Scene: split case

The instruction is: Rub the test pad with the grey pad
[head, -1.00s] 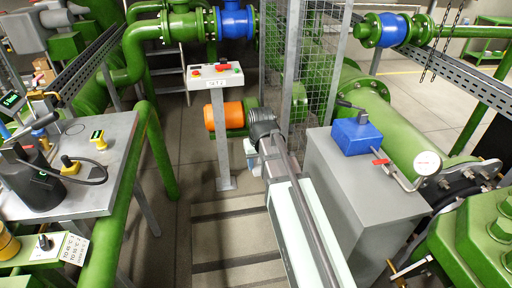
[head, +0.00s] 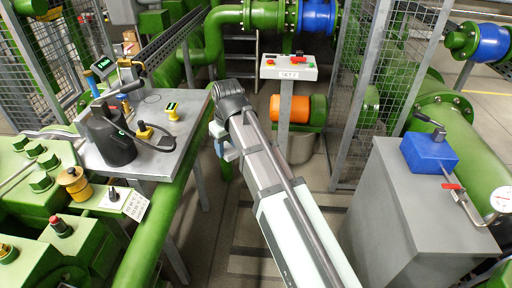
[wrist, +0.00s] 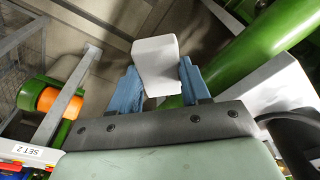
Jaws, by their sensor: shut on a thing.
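My gripper (wrist: 158,78) has two blue fingers, shut on a pale grey block (wrist: 154,58), which looks like the grey pad. In the head view my gripper (head: 219,140) hangs beside the right edge of the grey workbench (head: 185,140), apart from it, with the pale block partly showing. I cannot pick out the test pad for certain. On the bench are a black device with a handle (head: 108,138), a yellow piece with a black cable (head: 145,132) and a yellow unit with a green display (head: 172,110).
A post with a "SET 2" button box (head: 288,68) and an orange motor (head: 290,108) stand right of my arm. A grey cabinet with a blue box (head: 428,152) is further right. A green pipe (head: 155,215) runs along the bench's right side.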

